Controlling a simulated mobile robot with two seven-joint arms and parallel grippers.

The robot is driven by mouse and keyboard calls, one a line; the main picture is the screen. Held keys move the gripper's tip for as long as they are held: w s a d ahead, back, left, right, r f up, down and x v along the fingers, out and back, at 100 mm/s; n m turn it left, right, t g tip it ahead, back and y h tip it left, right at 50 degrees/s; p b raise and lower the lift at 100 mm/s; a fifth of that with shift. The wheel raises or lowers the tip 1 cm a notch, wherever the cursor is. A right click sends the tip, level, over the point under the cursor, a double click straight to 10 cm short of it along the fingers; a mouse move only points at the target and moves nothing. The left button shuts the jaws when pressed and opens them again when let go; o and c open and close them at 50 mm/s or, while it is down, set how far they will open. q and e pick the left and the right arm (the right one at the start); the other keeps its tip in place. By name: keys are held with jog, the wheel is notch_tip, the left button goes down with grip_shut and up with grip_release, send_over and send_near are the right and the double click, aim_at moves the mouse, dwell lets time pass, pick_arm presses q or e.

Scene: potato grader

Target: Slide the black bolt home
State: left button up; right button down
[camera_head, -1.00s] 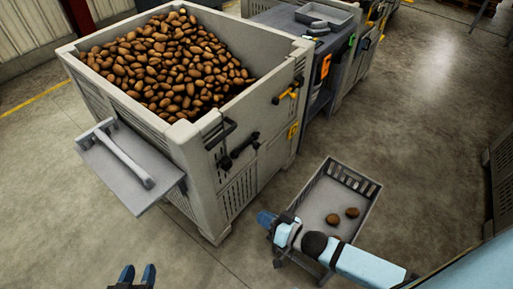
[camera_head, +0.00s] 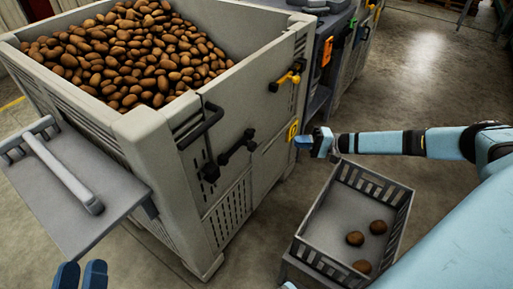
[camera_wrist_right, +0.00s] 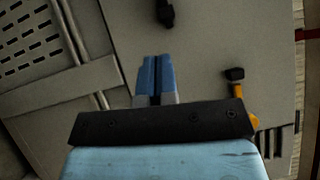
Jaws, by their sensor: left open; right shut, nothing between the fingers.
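The black bolt (camera_head: 236,150) is on the side wall of the grey potato bin (camera_head: 165,150), with a dark knob at its lower left. A black part (camera_wrist_right: 165,12), probably the bolt's end, shows at the top of the right wrist view. My right gripper (camera_head: 303,142) is shut and empty, in front of the bin wall to the right of the bolt and apart from it. Its blue fingertips (camera_wrist_right: 155,72) are together in the right wrist view. My left gripper (camera_head: 80,275) is open and empty, low at the left.
A yellow latch (camera_head: 287,77) with a black end sits higher on the wall, right of the bolt. A black handle (camera_head: 203,127) is left of it. A grey shelf (camera_head: 75,215) juts out at left. A slatted crate (camera_head: 345,205) with several potatoes stands below my right arm.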

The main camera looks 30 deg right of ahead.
jog(key=shift+w+d+r, duration=0.15)
jog(key=shift+d, duration=0.35)
jog(key=b, duration=0.3)
send_near(248, 143)
jog(key=w+a, duration=0.3)
jog(key=shift+w+a, duration=0.15)
jog(key=shift+a, duration=0.15)
pick_arm(q)
jog(key=shift+g, duration=0.8)
jog(key=f, duration=0.4)
jog(key=shift+w+d, duration=0.25)
jog(key=shift+d, duration=0.05)
